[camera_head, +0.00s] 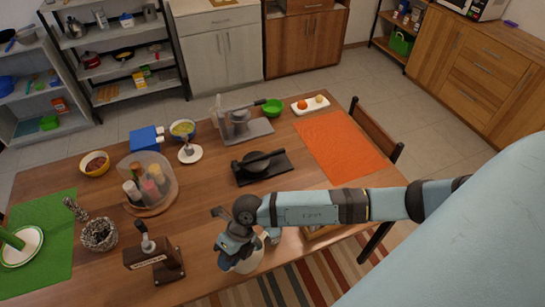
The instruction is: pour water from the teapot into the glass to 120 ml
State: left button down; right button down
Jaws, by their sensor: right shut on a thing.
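My right arm reaches in from the right across the table. Its gripper (236,248) is at the table's front edge and is shut on a pale rounded object (246,264). The hand covers much of this object, and I cannot tell for sure that it is the teapot. I cannot make out a drinking glass or any water level. My left gripper is not in view.
The wooden table (215,185) holds a clear-covered spice carousel (155,205), a dark press (262,165), a brown dispenser (153,262) and a wicker ball (99,234). An orange mat (340,145) lies bare at right. A chair (378,128) stands beyond.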

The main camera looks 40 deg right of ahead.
jog(key=shift+r, duration=0.1)
jog(key=shift+s+a+f+t+h+b, duration=0.7)
jog(key=shift+s+a+f+t+h, duration=0.35)
jog(key=shift+a+f+h, duration=3.4)
pick_arm(q)
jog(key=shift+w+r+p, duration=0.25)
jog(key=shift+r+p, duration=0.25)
jog(key=shift+p, duration=0.15)
pick_arm(e)
jog(key=shift+d+r+y, duration=0.25)
jog(key=shift+r+y, duration=0.3)
jog(key=shift+r, duration=0.3)
jog(key=shift+d+r+y, duration=0.25)
jog(key=shift+r+y, duration=0.25)
jog(key=shift+r, duration=0.35)
